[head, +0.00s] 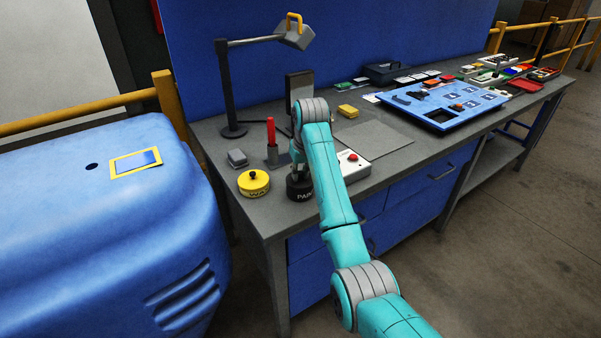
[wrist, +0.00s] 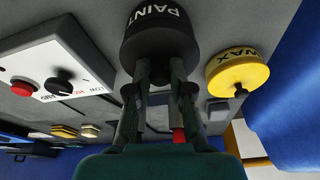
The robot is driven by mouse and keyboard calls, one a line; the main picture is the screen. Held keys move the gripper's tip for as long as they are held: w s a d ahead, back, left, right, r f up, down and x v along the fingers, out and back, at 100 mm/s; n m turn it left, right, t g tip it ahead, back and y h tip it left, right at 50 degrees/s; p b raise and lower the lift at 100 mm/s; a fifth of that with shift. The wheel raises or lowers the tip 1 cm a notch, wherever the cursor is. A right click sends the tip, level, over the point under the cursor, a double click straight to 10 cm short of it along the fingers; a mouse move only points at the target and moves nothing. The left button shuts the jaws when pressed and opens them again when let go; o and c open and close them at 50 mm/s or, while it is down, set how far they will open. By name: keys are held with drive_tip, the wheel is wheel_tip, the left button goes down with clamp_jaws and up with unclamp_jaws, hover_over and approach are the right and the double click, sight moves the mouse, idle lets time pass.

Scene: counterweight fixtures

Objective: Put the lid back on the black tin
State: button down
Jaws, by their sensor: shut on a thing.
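The black tin (head: 302,194), with PAINT in white letters, stands upright near the front edge of the bench. Its lettered side also shows at the top of the wrist view (wrist: 158,16). A dark round lid (wrist: 160,42) is at the tin's mouth in the wrist view, dark on dark. I cannot tell whether it is seated or slightly above the rim. My gripper (wrist: 161,72) is at the lid's middle, shut on what appears to be its knob, which the fingers hide. In the head view my arm covers part of the tin's top.
A yellow WAX tin (head: 254,183) with a black-knobbed lid stands left of the black tin. A red-handled tool (head: 271,135) stands upright behind. A white box with a red button (head: 352,165) is close on the right. A lamp (head: 228,90) stands at the back left.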

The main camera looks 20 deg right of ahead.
drive_tip(key=shift+c, duration=2.4)
unclamp_jaws()
drive_tip(key=shift+r, duration=0.15)
drive_tip(key=shift+r, duration=3.35)
clamp_jaws()
